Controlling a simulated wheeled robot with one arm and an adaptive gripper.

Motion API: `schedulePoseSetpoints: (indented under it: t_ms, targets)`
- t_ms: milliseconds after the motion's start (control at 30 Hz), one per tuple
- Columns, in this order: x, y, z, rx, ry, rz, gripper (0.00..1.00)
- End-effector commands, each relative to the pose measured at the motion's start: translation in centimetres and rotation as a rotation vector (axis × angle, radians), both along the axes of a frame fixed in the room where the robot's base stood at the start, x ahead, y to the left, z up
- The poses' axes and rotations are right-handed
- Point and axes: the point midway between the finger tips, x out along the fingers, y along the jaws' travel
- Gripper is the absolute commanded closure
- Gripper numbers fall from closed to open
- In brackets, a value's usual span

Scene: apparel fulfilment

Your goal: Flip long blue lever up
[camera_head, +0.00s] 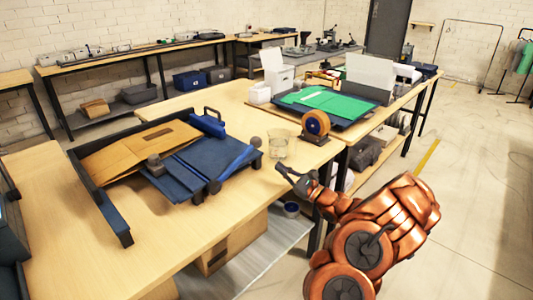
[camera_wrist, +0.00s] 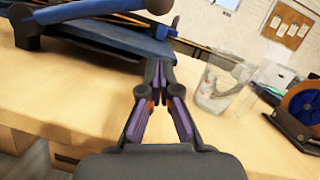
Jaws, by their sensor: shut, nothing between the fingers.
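The long blue lever (camera_head: 237,164) is a bar with dark round knobs at the front right of a blue folding fixture (camera_head: 186,168) on the wooden table. It slants from a low end at the front up to a knob at the right. In the wrist view part of the blue lever (camera_wrist: 88,10) shows at the upper left, with a dark knob (camera_wrist: 158,5) at its end. In the wrist view my gripper (camera_wrist: 158,66) is shut and empty.
A clear glass cup (camera_head: 278,146) stands on the table close to my gripper; it also shows in the wrist view (camera_wrist: 222,85). A tape dispenser (camera_head: 316,124) stands behind it. A green sheet on a dark tray (camera_head: 345,118) lies further back. The floor at the right is open.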

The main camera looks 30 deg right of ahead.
Motion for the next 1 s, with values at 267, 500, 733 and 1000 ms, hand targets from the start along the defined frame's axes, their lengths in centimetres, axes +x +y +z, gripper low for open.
schedulePoseSetpoints:
  t_ms: [267, 500, 733, 1000]
  targets:
    - [4.0, 1.7, 1.9, 0.000, -0.001, 0.002, 1.00]
    - [5.0, 2.7, 4.1, -0.001, 0.000, 0.001, 1.00]
    - [5.2, 2.9, 4.5, -0.001, 0.001, -0.001, 1.00]
    - [5.2, 2.9, 4.4, -0.001, 0.000, 0.001, 1.00]
